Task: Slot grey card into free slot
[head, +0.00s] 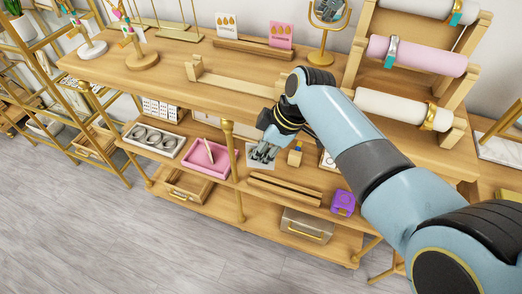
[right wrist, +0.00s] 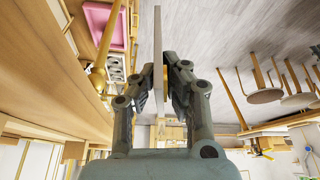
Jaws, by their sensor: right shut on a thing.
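My right gripper (head: 263,153) is over the middle shelf, below the top counter. In the right wrist view the same gripper (right wrist: 159,84) is shut on the grey card (right wrist: 158,45), a thin plate seen edge-on between its fingers. In the head view part of the grey card (head: 252,163) shows around the fingers. A long wooden holder (head: 284,189) lies on the middle shelf, just in front of the gripper, with no card in it. Another wooden holder (head: 252,52) on the counter has a white card (head: 227,25) and a pink card (head: 281,36). My left gripper is out of view.
A pink tray (head: 190,158) and a grey tray with rings (head: 176,151) sit left on the middle shelf. A purple box (head: 343,203) and a small wooden block (head: 295,154) are to the right. A brass post (head: 234,175) stands close left of the gripper.

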